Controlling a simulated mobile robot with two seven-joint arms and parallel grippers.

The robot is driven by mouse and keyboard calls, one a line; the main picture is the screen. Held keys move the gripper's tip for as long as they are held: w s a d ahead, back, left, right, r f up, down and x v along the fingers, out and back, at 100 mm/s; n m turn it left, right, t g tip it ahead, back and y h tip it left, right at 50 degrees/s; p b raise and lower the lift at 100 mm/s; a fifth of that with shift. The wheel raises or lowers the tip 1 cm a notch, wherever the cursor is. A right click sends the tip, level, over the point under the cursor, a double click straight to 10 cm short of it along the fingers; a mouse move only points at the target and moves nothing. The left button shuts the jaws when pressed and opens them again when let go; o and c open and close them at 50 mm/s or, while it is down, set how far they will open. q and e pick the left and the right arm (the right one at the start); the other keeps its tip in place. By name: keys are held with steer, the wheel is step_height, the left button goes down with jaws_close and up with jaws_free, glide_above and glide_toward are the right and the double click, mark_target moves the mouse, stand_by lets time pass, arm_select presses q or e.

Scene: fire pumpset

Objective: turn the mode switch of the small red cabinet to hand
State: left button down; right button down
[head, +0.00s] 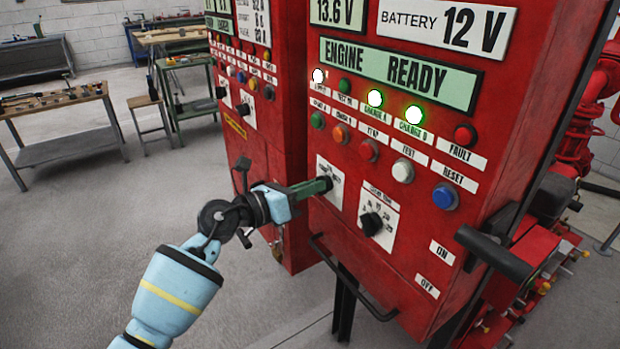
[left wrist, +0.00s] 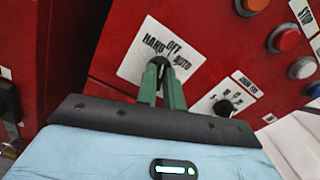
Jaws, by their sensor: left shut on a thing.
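The red cabinet (head: 440,110) with the "ENGINE READY" display fills the right of the head view. Its mode switch sits on a white plate (left wrist: 135,66) marked HAND, OFF and AUTO, which also shows in the head view (head: 337,172). My left gripper (head: 324,185) is shut on the switch knob at this plate. In the left wrist view its green fingers (left wrist: 161,78) reach the middle of the plate, close together. They hide most of the knob, so I cannot tell which mark it points to. My right gripper is not in view.
A second black rotary knob (head: 371,223) is just right of the switch. Lit and coloured buttons (head: 403,171) are above. A black lever (head: 494,252) juts out at the right and a rail (head: 350,280) runs below. Another red cabinet (head: 268,125) stands to the left.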

arm_select(q)
steer(key=n+p, duration=0.3)
steer(key=n, duration=0.1)
steer(key=shift+n, duration=0.3)
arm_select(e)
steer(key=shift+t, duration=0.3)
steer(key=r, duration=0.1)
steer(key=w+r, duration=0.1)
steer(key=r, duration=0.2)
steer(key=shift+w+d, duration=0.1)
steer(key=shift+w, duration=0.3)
arm_select(q)
steer(key=shift+f, duration=0.1)
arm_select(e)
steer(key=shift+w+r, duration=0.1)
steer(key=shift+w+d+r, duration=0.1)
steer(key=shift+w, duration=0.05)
arm_select(q)
steer(key=c, duration=1.5)
jaws_free()
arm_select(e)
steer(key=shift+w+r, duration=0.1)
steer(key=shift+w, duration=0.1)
arm_select(q)
steer(key=shift+p+v, duration=0.4)
steer(key=shift+v, duration=3.55)
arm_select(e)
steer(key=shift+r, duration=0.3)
